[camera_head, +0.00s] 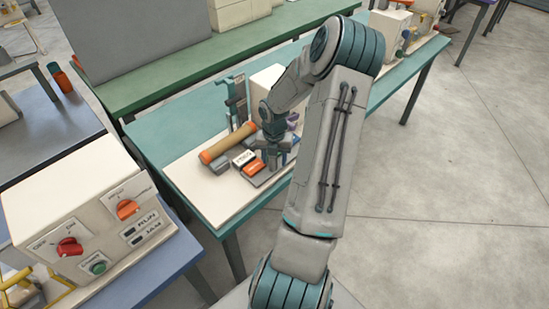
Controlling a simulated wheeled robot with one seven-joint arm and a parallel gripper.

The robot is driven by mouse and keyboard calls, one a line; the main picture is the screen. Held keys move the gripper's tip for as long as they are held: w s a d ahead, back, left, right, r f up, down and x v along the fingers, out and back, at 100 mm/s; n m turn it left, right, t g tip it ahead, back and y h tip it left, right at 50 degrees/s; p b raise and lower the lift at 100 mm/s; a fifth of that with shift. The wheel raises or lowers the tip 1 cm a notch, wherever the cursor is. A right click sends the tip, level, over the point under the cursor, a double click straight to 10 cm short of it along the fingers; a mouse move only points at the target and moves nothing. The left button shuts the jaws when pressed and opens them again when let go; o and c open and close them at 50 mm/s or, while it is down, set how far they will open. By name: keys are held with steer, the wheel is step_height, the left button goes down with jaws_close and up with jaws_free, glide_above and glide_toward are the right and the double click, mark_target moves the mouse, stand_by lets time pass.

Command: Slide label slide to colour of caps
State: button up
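A tan tube (228,142) with orange end caps lies tilted on a white board (206,192) on the teal table. In front of it sit a grey block (220,168), a small block with a white, dark-marked face (243,158) and an orange piece (254,167) on a dark plate. I cannot tell for certain which piece is the label slide. My gripper (273,160) points down just right of the white-faced block and orange piece. Its fingers are small and dark, and I cannot make out their gap or any contact. My arm hides the board's right part.
A teal upright bracket (237,103) stands behind the tube, with a cream box (265,82) to its right. A cream control box (85,215) with red and orange knobs stands on the left table. Open concrete floor (450,200) lies at right.

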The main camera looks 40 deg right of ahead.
step_height(320, 180, up, 14)
stand_by(0.6)
steer(key=shift+a, duration=0.1)
